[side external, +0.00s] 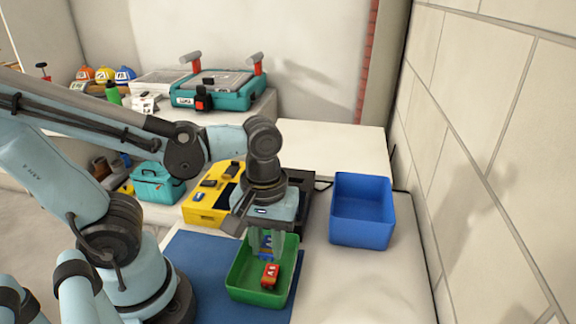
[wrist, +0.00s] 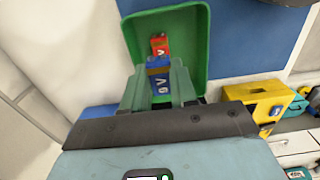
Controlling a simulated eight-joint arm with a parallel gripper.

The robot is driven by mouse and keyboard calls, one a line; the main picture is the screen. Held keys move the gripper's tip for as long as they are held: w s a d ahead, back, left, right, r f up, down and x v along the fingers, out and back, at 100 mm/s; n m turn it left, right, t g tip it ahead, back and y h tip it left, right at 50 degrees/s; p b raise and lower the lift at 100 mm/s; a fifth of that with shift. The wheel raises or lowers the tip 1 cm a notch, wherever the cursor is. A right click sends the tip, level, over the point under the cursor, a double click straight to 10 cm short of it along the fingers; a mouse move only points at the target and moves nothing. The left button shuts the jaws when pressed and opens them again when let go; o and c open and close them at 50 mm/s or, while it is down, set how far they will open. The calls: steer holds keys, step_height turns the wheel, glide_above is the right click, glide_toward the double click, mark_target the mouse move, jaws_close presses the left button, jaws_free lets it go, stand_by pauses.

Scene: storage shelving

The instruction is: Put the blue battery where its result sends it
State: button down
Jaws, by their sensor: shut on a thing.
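The blue battery (wrist: 158,82), marked 9V, is between the fingers of my gripper (side external: 266,246), which is shut on it. It also shows in the side view (side external: 265,253), partly hidden by the fingers. My gripper points down over the green bin (side external: 243,278). A red battery (side external: 270,272) is in that bin, and it also shows in the wrist view (wrist: 160,43). Whether the blue battery touches the bin floor I cannot tell. A blue bin (side external: 361,229) stands to the right and looks empty.
The green bin is on a blue mat (side external: 195,258). A yellow case (side external: 203,208) with dark items stands behind it, and a dark box (side external: 309,213) is partly hidden behind my gripper. A teal bag (side external: 158,184) is at left. A tiled wall (side external: 500,130) bounds the right.

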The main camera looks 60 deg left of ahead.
mark_target(267, 248)
steer(key=shift+f, duration=1.65)
steer(key=c, duration=0.8)
jaws_free()
steer(key=shift+r, duration=0.1)
step_height(267, 248, up, 12)
